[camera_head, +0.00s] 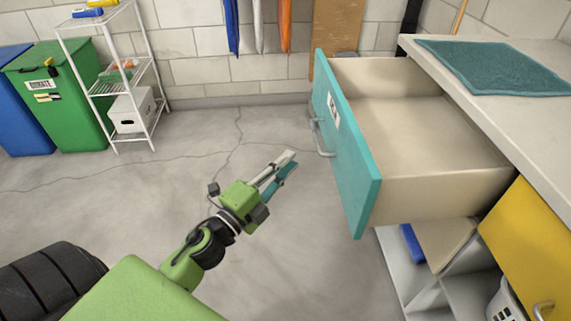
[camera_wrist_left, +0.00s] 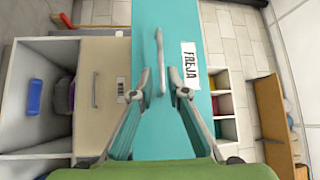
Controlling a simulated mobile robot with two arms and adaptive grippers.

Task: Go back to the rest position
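My left gripper (camera_head: 285,162) reaches in from the lower left in the head view, over the floor. Its fingers are spread and hold nothing. The teal drawer front (camera_head: 345,150) with its grey handle (camera_head: 321,138) is to the right of the fingertips, with a small gap between them. In the left wrist view my left gripper (camera_wrist_left: 164,85) shows its two fingers apart, with the handle (camera_wrist_left: 160,50) on the teal front between and beyond them. The drawer (camera_head: 425,125) is pulled out and looks empty inside. My right gripper is not in view.
A countertop (camera_head: 480,105) with a teal mat (camera_head: 495,66) stands at the right, above a yellow front (camera_head: 535,245) and open compartments. A green bin (camera_head: 60,95), a blue bin (camera_head: 18,115) and a white rack (camera_head: 120,85) stand back left. The middle floor is clear.

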